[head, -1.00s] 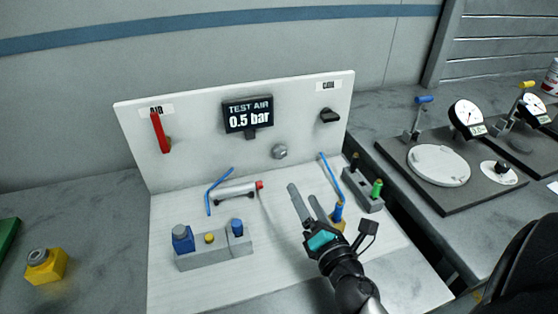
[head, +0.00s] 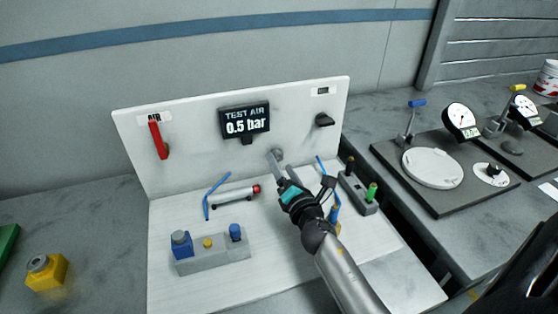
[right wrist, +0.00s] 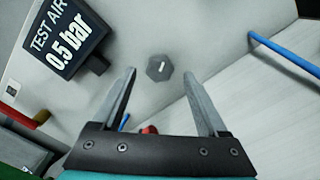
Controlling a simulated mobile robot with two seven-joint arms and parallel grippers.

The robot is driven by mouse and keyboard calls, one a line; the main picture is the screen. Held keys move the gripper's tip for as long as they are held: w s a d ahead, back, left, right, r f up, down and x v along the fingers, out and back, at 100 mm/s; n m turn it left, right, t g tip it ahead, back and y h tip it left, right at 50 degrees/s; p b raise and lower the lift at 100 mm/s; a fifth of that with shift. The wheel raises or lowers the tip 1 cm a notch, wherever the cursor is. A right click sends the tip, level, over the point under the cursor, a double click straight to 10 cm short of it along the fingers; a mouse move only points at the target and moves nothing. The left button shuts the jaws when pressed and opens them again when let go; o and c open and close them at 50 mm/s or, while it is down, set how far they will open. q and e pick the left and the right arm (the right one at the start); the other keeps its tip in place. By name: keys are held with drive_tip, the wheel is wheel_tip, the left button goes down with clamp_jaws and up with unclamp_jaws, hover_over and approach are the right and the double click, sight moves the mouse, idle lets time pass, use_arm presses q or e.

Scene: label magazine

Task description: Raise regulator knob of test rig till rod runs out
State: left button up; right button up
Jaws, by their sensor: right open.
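The test rig is a white back panel (head: 190,165) with a white base plate. The grey regulator knob (right wrist: 160,68) sits on the panel below a dark display (head: 246,122) that reads TEST AIR 0.5 bar. In the right wrist view the knob has a white mark and lies ahead, between the fingertip directions. My right gripper (right wrist: 168,95) is open and empty, apart from the knob. In the head view the gripper (head: 283,168) partly covers the knob. The silver cylinder (head: 234,197) with a red end lies on the base plate; no extended rod can be made out. My left gripper is not in view.
A red lever (head: 158,140) and a black knob (head: 324,119) are on the panel. A grey block (head: 212,257) with blue and yellow parts stands front left. A block with green and black pegs (head: 358,193) stands right. Blue tubes rise beside the cylinder.

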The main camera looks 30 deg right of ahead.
sight(276, 156)
drive_tip(key=shift+x, duration=1.3)
clamp_jaws()
